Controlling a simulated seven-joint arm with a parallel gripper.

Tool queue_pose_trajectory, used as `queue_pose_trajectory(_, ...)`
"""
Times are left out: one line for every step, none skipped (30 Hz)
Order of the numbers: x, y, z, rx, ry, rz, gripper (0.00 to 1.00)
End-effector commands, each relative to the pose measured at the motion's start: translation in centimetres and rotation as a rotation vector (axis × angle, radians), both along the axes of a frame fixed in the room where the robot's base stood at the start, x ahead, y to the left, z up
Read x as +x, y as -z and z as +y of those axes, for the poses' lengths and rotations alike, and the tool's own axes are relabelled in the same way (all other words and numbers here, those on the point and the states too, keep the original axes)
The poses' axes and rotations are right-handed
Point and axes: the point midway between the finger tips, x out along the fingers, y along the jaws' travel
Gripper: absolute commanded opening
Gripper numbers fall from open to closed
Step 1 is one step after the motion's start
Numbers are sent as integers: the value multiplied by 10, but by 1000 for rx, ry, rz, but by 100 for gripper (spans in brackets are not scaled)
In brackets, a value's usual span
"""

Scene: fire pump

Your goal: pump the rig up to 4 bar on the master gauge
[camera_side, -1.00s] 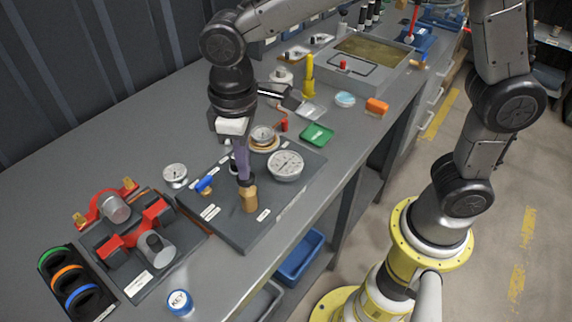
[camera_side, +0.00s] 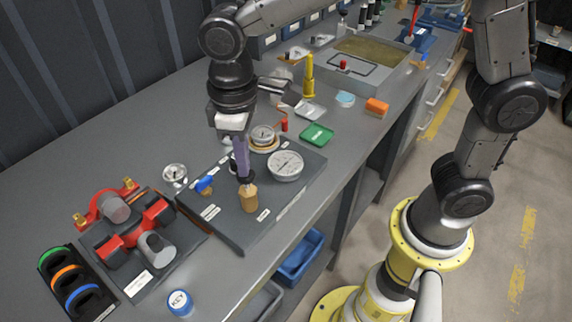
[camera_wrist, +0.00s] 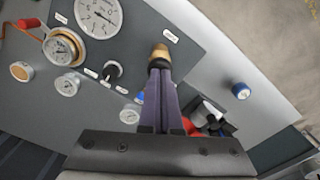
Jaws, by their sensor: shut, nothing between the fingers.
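The rig is a dark grey board (camera_side: 232,222) on the bench, carrying gauges and a tan, brass-like plunger knob (camera_side: 249,199). My gripper (camera_side: 244,178) is shut, with its purple fingers pointing down and the tips at the top of the knob. In the wrist view the fingertips (camera_wrist: 160,66) meet the dark collar by the knob (camera_wrist: 159,52), with nothing seen between them. A large white gauge (camera_side: 285,165) sits right of the knob; it also shows in the wrist view (camera_wrist: 99,12), its reading too small to tell. A brass-rimmed gauge (camera_side: 262,136) stands behind. A blue lever (camera_side: 204,184) is left of my fingers.
A loose small gauge (camera_side: 174,175) and a red clamp fixture (camera_side: 156,212) lie to the left. A green tray (camera_side: 316,135) and an orange block (camera_side: 376,107) lie to the right.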

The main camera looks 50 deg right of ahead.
Motion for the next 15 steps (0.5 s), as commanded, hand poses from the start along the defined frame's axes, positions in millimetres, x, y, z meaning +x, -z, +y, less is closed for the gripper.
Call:
queue_pose_trajectory(0, 2, 0, -1, 0, 2, 0)
queue_pose_trajectory(0, 3, 0, -1, 0, 2, 0)
queue_pose_trajectory(0, 5, 0, -1, 0, 3, 0)
queue_pose_trajectory(-1, 6, 0, -1, 0, 3, 0)
queue_pose_trajectory(-1, 7, 0, -1, 0, 3, 0)
queue_pose_trajectory(-1, 9, 0, -1, 0, 3, 0)
queue_pose_trajectory(-1, 10, 0, -2, 0, 3, 0)
queue_pose_trajectory(-1, 11, 0, -2, 0, 3, 0)
queue_pose_trajectory(-1, 13, 0, -2, 0, 3, 0)
queue_pose_trajectory(-1, 14, 0, -2, 0, 3, 0)
queue_pose_trajectory(-1, 15, 0, -2, 0, 3, 0)
queue_pose_trajectory(-1, 17, 0, -2, 0, 4, 0)
queue_pose_trajectory(-1, 18, -1, -2, 0, 4, 0)
queue_pose_trajectory(-1, 19, -1, -2, 0, 4, 0)
queue_pose_trajectory(-1, 20, 0, -2, 0, 4, 0)
